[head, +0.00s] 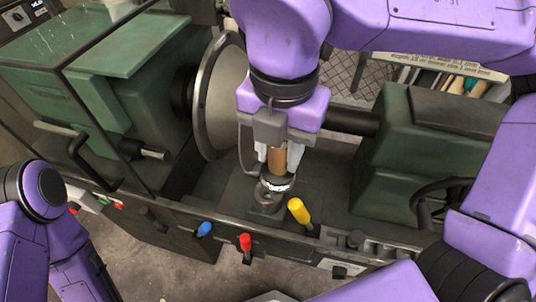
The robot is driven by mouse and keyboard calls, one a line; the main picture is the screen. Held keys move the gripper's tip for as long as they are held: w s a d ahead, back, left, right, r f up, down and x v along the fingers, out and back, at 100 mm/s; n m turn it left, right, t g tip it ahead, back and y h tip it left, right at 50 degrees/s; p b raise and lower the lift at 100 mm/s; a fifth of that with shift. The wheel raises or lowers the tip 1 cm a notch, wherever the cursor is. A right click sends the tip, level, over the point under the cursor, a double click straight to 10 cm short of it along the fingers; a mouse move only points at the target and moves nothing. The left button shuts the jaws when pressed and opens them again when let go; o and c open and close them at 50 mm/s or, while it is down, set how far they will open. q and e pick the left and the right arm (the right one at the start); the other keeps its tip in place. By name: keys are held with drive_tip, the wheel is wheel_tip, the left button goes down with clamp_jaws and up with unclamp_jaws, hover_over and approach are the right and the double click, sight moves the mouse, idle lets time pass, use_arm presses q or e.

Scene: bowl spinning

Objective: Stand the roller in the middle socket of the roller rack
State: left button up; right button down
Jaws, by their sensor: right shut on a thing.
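My right gripper (278,160) points down in the middle of the head view, its pale fingers shut on the brown, wood-coloured shaft of the roller (277,161). The roller is about upright. A shiny ring (277,184) shows at its lower end, just above a dark round post (270,198) on the lathe bed. I cannot tell whether the roller's end touches this post or is part of it. I cannot pick out the roller rack or its middle socket for sure. My left arm shows at the lower left, but its gripper is out of view.
A large grey disc (218,95) on the green headstock (110,75) stands close left of my right gripper. The green tailstock (430,145) is to the right. Yellow (299,211), red (245,243) and blue (204,229) levers stick up in front. Wooden-handled tools (456,84) lie behind right.

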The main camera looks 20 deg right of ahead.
drive_tip(key=s+d+r, duration=0.2)
drive_tip(key=s+r, duration=0.8)
drive_tip(key=shift+s+d+r+p, duration=0.15)
drive_tip(key=shift+s+r+p, duration=0.2)
drive_tip(key=shift+r, duration=0.05)
idle(0.9)
